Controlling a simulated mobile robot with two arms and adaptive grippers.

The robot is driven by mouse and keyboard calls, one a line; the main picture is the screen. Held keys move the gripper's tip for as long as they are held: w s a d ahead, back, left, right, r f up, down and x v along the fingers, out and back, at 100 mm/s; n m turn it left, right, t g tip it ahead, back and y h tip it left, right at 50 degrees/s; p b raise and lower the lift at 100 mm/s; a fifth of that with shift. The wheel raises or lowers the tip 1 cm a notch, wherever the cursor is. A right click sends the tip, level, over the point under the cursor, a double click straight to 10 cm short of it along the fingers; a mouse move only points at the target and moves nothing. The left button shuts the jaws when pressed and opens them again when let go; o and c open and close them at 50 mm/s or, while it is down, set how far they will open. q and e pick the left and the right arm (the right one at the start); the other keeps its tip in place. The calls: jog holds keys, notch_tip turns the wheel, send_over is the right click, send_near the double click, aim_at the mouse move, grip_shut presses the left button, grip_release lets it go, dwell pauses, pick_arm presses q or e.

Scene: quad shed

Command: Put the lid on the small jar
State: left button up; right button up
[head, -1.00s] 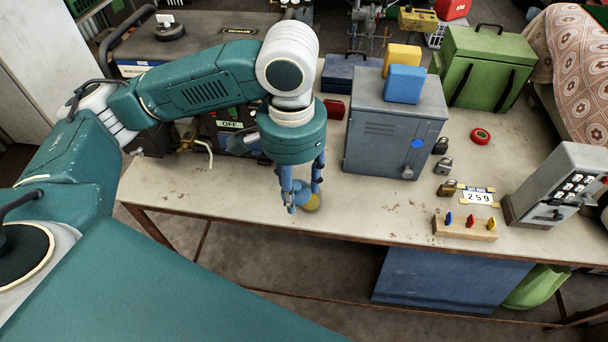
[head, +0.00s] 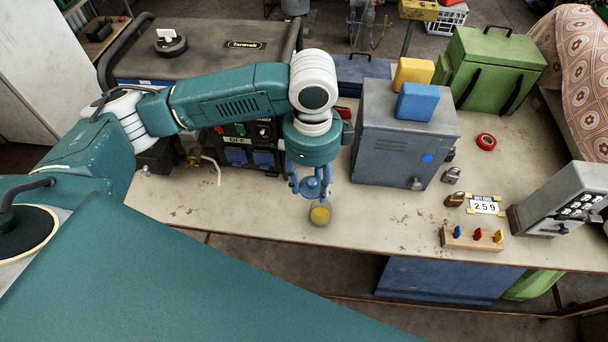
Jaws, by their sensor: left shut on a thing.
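The small jar (head: 320,214) is a clear round jar with yellow contents. It stands near the front edge of the workbench. My left gripper (head: 311,188) points down just behind and above the jar. It is shut on a round blue lid (head: 311,187), which shows between the fingers. The lid looks apart from the jar, and the jar's top shows open and yellow. The exact gap between them is hard to judge. My right gripper is not in view.
A grey metal cabinet (head: 384,145) with a blue box (head: 416,102) and a yellow box (head: 412,72) on top stands right of the gripper. A generator (head: 205,60) is behind my arm. Padlocks and a wooden peg block (head: 472,240) lie to the right. The bench around the jar is clear.

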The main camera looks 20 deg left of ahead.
pick_arm(q)
jog(key=shift+w+d+f+m+p, duration=0.1)
jog(key=shift+d+m+p, duration=0.1)
jog(key=shift+m, duration=0.35)
jog(key=shift+w+d+m+p, duration=0.1)
jog(key=shift+m+p, duration=0.05)
jog(key=shift+m, duration=0.4)
jog(key=m, duration=0.1)
jog(key=m+p, duration=0.1)
jog(key=f+m, duration=0.1)
jog(key=m, duration=0.1)
jog(key=shift+w+d, duration=0.3)
jog(key=shift+d, duration=0.1)
jog(key=m, duration=0.1)
jog(key=f+m+p, duration=0.1)
jog(key=m, duration=0.1)
jog(key=shift+w+d, duration=0.15)
jog(key=shift+w, duration=0.15)
jog(key=shift+w+d+f+m+b, duration=0.1)
jog(key=shift+f+m+b, duration=0.65)
jog(key=shift+f+b, duration=0.85)
jog(key=shift+w+d+f+m+b, duration=0.1)
jog(key=shift+f+m+b, duration=0.7)
jog(key=shift+f, duration=1.35)
jog(key=shift+p, duration=0.8)
jog(key=shift+f+p, duration=0.1)
jog(key=shift+p, duration=0.3)
